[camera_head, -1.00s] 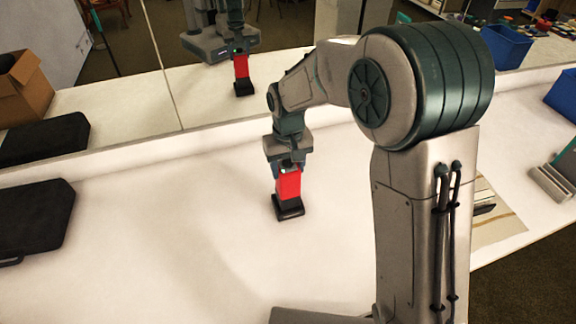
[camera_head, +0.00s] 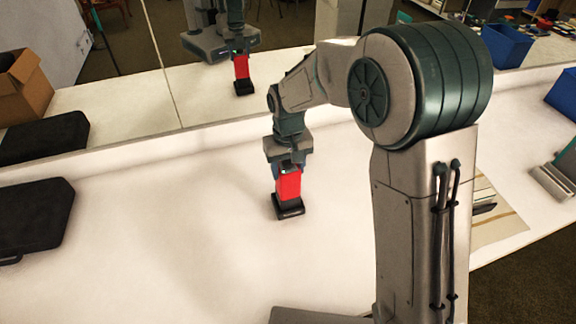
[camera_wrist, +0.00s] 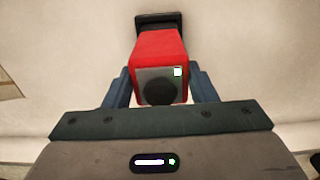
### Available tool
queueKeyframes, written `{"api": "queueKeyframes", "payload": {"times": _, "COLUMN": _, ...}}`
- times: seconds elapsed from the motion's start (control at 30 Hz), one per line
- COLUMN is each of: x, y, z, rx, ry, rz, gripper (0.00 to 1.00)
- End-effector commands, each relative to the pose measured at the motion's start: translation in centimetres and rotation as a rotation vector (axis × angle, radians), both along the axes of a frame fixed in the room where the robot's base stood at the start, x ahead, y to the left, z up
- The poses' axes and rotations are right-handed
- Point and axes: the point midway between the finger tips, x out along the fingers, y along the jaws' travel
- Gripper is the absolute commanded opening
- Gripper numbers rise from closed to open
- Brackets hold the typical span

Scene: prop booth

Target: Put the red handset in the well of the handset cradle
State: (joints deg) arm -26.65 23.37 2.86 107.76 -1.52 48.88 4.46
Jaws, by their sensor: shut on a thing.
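The red handset (camera_head: 289,186) stands roughly upright in my gripper (camera_head: 287,168), directly over the black handset cradle (camera_head: 290,211) on the white counter. Its lower end meets the top of the cradle in the head view, with no clear gap. How deep it sits in the well is hidden. In the wrist view my gripper's fingers (camera_wrist: 162,88) are shut on the two sides of the handset (camera_wrist: 158,46), near its grey end with a round black patch. The cradle (camera_wrist: 158,18) shows beyond it, partly hidden.
A black case (camera_head: 32,218) lies at the left. A mirror (camera_head: 215,85) along the back repeats the arm and handset. Flat items (camera_head: 495,215) lie to the right behind my arm, and a blue bin (camera_head: 562,97) stands at the right edge. The counter around the cradle is clear.

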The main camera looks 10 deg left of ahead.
Motion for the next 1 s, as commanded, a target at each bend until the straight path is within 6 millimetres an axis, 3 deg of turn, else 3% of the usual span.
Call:
{"api": "queueKeyframes", "payload": {"times": 0.03, "x": 0.0, "y": 0.0, "z": -0.7, "rx": 0.000, "ry": -0.001, "rz": 0.000, "gripper": 0.00}}
{"api": "queueKeyframes", "payload": {"times": 1.0, "x": 0.0, "y": -0.1, "z": -3.1, "rx": 0.001, "ry": 0.000, "rz": 0.000, "gripper": 0.00}}
